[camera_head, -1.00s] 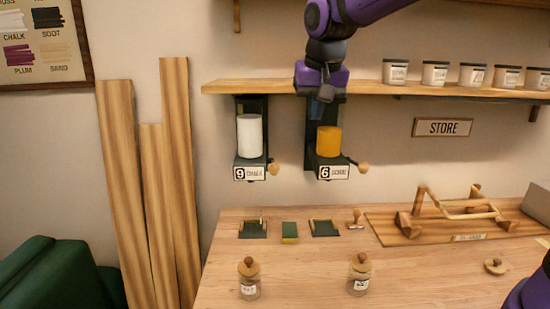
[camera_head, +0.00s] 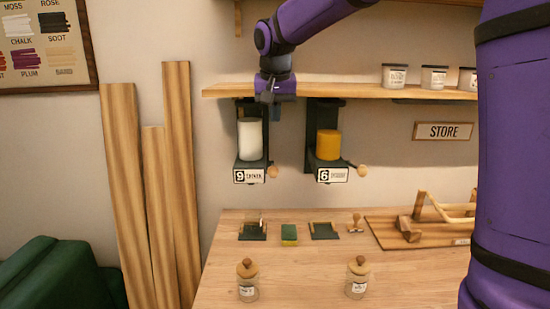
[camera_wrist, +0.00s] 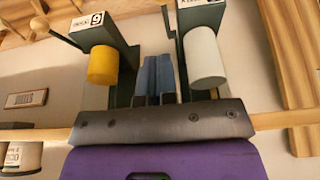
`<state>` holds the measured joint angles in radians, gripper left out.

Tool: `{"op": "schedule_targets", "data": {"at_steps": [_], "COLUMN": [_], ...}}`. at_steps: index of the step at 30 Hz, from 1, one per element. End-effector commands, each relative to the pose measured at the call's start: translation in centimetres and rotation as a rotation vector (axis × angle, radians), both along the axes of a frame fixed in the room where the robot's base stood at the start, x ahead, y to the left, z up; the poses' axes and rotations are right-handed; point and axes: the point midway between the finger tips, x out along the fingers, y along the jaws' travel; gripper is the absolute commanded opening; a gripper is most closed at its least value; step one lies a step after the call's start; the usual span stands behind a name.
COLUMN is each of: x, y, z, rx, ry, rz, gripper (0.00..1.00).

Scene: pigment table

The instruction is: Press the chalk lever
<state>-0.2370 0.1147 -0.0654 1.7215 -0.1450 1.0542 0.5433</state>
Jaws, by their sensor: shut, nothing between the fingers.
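The chalk dispenser (camera_head: 250,182) hangs under the shelf at the left, with a white cylinder (camera_head: 250,139) and a label reading 9. Its lever ends in a round wooden knob (camera_head: 272,171) at the lower right. My gripper (camera_head: 268,98) is shut and empty, pointing down at the shelf's front edge, above and apart from the knob. In the wrist view, turned upside down, the blue-grey fingers (camera_wrist: 156,80) lie between the white cylinder (camera_wrist: 205,58) and the yellow cylinder (camera_wrist: 103,67). I cannot clearly make out the chalk knob there.
A second dispenser, labelled 6, with a yellow cylinder (camera_head: 328,145) and its own knob (camera_head: 361,171), hangs close to the right. The shelf (camera_head: 340,91) carries jars. The workbench (camera_head: 300,286) below holds lidded jars and small trays. My arm covers the right side.

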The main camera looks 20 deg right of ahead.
Motion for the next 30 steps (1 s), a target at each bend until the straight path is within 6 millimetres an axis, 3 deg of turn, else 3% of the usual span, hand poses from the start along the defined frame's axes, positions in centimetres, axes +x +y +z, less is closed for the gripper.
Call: {"op": "schedule_targets", "data": {"at_steps": [5, 21, 30], "x": [0.3, 2.8, 2.7], "y": [-0.1, -1.0, -0.9], "z": [-1.0, -10.1, -13.3], "rx": [0.0, -0.001, -0.001], "ry": [0.002, 0.003, 0.002], "rz": [0.0, -0.001, 0.001], "gripper": [0.0, 0.0, 0.0]}}
